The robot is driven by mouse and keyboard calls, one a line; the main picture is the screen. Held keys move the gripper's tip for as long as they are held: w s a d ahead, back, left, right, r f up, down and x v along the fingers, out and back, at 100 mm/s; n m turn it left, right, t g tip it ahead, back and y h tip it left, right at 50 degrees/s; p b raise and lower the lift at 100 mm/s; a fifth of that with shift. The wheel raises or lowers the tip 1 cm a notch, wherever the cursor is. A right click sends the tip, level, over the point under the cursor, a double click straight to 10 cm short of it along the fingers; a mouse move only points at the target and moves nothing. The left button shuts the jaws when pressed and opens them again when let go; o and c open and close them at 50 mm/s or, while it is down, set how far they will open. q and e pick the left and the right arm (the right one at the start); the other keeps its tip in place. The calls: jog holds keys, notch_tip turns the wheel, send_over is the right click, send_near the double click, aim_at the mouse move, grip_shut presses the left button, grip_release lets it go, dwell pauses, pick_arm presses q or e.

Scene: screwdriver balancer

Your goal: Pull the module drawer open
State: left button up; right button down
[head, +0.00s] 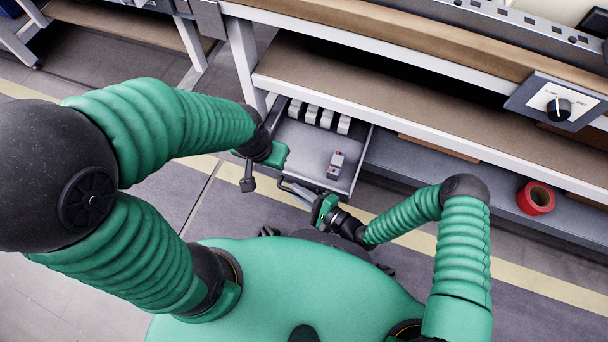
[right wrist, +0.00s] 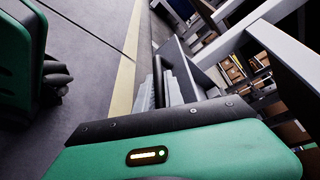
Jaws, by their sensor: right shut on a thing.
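The module drawer (head: 304,145) is a grey tray pulled out from under the bench. Several pale modules (head: 320,117) stand in a row at its back, and one small grey module (head: 335,165) with a red mark is nearer the front. My right gripper (head: 296,189) is at the drawer's front and is shut on the drawer's dark handle. The handle (right wrist: 163,82) also shows in the right wrist view, where the fingertips are hidden behind the gripper's body. My left gripper (head: 249,180) hangs beside the drawer's left side; its jaw opening is unclear.
The wooden bench shelf (head: 370,95) runs above the drawer. A control box with a black knob (head: 558,109) is on the right of the bench. A red tape roll (head: 536,198) lies on the lower shelf. The floor with yellow stripes is clear in front.

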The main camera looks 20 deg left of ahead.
jog(key=s+p, duration=0.1)
jog(key=s, duration=0.6)
jog(key=shift+f, duration=0.25)
jog(key=c, duration=1.7)
grip_release()
jog(key=shift+r, duration=0.1)
jog(key=shift+s, duration=0.1)
